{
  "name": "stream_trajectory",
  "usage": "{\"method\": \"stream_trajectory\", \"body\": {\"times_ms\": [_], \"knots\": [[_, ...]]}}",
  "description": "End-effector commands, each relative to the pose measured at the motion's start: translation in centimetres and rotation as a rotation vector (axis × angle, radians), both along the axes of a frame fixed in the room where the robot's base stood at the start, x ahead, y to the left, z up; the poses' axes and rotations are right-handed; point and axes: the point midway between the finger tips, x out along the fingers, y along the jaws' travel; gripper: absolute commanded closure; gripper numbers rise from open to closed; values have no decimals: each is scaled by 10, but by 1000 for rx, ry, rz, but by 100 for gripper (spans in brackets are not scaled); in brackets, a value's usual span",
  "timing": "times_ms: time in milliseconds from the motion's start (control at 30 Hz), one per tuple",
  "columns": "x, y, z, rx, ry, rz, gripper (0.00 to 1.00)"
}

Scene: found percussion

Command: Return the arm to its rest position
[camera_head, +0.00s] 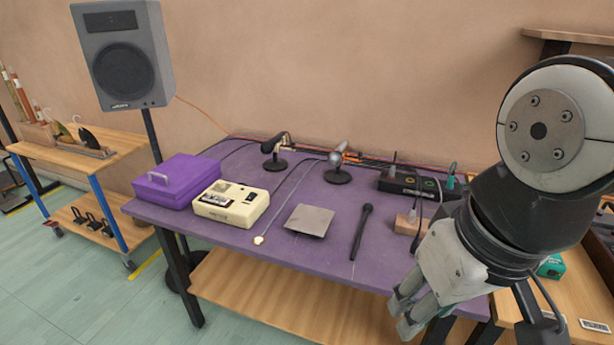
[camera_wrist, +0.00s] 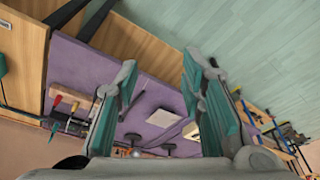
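My arm reaches in from the right of the head view. My gripper (camera_head: 408,312) hangs over the front right edge of the purple table (camera_head: 275,243), its fingers pointing down and to the left. In the wrist view, the two fingers of my gripper (camera_wrist: 160,85) stand apart with nothing between them. The table shows beyond the fingers there, tilted in the picture. Part of the table's right end is hidden behind my arm in the head view.
On the table are a purple case (camera_head: 177,182), a cream recorder (camera_head: 231,204), a metal plate (camera_head: 310,220), a black microphone (camera_head: 361,230), two stand microphones and a black box (camera_head: 408,184). A speaker (camera_head: 124,58) stands behind left. Wooden carts flank the table. Floor at front left is clear.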

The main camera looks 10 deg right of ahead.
Motion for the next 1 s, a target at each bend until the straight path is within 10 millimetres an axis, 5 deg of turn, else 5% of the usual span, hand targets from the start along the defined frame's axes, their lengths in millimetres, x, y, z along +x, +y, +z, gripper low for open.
{"method": "stream_trajectory", "body": {"times_ms": [333, 700, 1000], "knots": [[-2, 0, 2, -2, -3, -5, 64], [-3, -1, 66, -13, -110, -1, 64], [0, -1, 71, -16, -128, -1, 64]]}}
